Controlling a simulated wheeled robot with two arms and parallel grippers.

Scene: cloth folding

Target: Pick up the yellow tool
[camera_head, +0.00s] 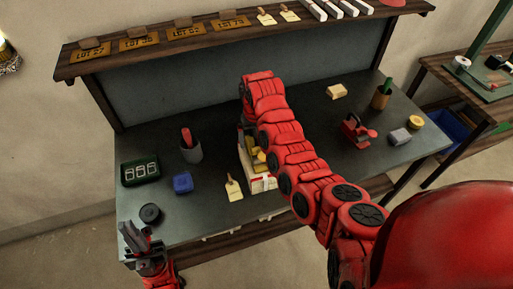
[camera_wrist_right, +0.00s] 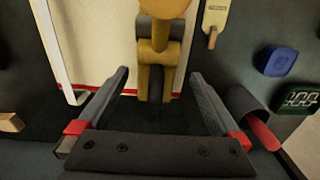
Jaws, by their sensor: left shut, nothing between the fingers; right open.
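The yellow tool (camera_head: 259,160) stands at the middle of the workbench, partly hidden behind my right arm in the head view. In the right wrist view the yellow tool (camera_wrist_right: 158,48) has a rounded top and a forked lower part, with a white, red-edged panel behind it. My right gripper (camera_wrist_right: 160,74) is open, with the tool appearing between its two fingers and no clear contact. In the head view my right arm hides most of this gripper. My left gripper (camera_head: 134,236) is shut and empty at the bench's front left corner.
On the workbench (camera_head: 215,215), a dark green box (camera_head: 140,170), blue block (camera_head: 182,182), black disc (camera_head: 150,213), cup (camera_head: 191,152) and tag (camera_head: 234,189) lie left. A red tool (camera_head: 356,130) and grey block (camera_head: 399,137) lie right. A shelf (camera_head: 110,62) runs along the back.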

